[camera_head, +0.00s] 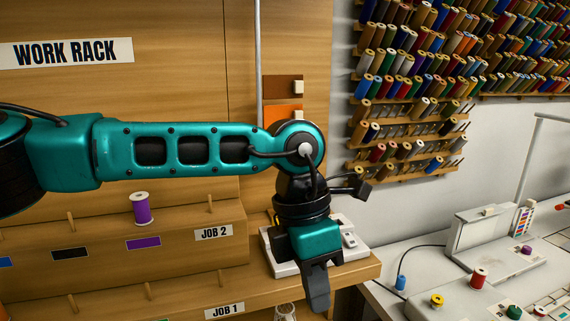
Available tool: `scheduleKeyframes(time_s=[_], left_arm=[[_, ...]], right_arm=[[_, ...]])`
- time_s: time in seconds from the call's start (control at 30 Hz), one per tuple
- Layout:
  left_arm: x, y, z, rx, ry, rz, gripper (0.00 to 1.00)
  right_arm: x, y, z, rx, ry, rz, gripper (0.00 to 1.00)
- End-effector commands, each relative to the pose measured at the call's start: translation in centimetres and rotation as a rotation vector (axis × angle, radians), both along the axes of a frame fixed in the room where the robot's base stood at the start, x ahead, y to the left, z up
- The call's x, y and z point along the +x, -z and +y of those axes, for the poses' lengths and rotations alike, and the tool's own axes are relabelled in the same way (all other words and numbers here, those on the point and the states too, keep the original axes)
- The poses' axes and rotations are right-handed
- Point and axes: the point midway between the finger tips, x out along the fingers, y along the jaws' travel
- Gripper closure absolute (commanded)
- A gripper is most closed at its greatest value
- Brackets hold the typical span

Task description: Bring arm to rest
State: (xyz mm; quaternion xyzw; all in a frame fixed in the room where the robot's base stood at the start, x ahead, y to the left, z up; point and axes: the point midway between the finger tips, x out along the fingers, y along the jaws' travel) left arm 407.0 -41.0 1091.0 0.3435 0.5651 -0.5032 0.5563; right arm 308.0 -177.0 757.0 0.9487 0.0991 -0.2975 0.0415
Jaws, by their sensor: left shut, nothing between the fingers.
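My left arm reaches in from the left across the work rack, and its gripper (317,296) points down at the front edge of the rack's shelf. The gripper is shut, with nothing seen between its fingers. My right gripper is not in view. The wooden work rack (190,60) stands behind the arm, with a "WORK RACK" sign (66,52). A purple spool (141,208) stands on the rack's upper step below the arm, apart from it.
A white device (350,240) sits on the shelf just behind the gripper. At right, a white table (415,302) holds a sewing machine (500,240) and several loose spools. A wall rack (400,105) of many spools hangs behind. "JOB 2" (213,233) and "JOB 1" (224,310) labels mark the steps.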

Motion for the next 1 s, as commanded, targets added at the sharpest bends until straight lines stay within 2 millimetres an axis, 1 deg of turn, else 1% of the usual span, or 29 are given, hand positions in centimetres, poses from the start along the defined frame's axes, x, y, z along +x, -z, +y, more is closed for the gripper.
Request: scheduleKeyframes(time_s=[0.03, 0.1, 0.23, 0.3, 0.37, 0.4, 0.5, 0.57, 0.63, 0.7, 0.77, 0.87, 0.9, 0.97, 1.0], left_arm=[[-1.3, 0.9, -1.4, -0.065, 0.006, 0.063, 1.00], [-3.1, 1.4, -3.3, -0.162, 0.009, 0.146, 1.00], [-6.7, 1.4, -7.1, -0.369, -0.010, 0.334, 1.00], [-8.6, 0.8, -9.1, -0.500, -0.039, 0.454, 1.00], [-9.7, -0.2, -10.5, -0.614, -0.077, 0.561, 1.00], [-10.3, -1.0, -11.3, -0.690, -0.108, 0.632, 1.00], [-10.8, -3.2, -12.6, -0.871, -0.207, 0.810, 1.00], [-10.5, -4.4, -13.0, -0.974, -0.279, 0.915, 1.00], [-9.6, -5.6, -13.0, -1.089, -0.379, 1.034, 1.00], [-8.1, -6.5, -12.5, -1.196, -0.491, 1.151, 1.00], [-6.6, -6.8, -11.8, -1.282, -0.598, 1.246, 1.00], [-3.6, -6.3, -9.9, -1.410, -0.797, 1.397, 1.00], [-2.3, -5.7, -8.9, -1.457, -0.886, 1.453, 1.00], [-0.4, -4.4, -7.2, -1.518, -1.023, 1.535, 1.00], [0.7, -3.2, -6.0, -1.556, -1.120, 1.585, 1.00]], right_arm=[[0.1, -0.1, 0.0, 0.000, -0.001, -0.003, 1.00], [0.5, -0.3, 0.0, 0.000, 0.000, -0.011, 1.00], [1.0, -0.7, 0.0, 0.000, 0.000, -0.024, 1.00], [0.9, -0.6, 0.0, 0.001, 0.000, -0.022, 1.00], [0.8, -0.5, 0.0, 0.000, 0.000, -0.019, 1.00], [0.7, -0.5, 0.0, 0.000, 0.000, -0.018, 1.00], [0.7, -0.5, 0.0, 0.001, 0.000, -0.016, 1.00], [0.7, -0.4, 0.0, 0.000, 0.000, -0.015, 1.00], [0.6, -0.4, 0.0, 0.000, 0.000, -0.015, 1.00], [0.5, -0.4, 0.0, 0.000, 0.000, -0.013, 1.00], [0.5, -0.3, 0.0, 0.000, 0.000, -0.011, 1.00], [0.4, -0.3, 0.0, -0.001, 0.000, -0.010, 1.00], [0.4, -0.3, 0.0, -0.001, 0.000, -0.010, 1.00], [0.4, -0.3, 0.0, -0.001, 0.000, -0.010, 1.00], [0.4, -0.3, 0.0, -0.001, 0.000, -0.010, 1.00]])
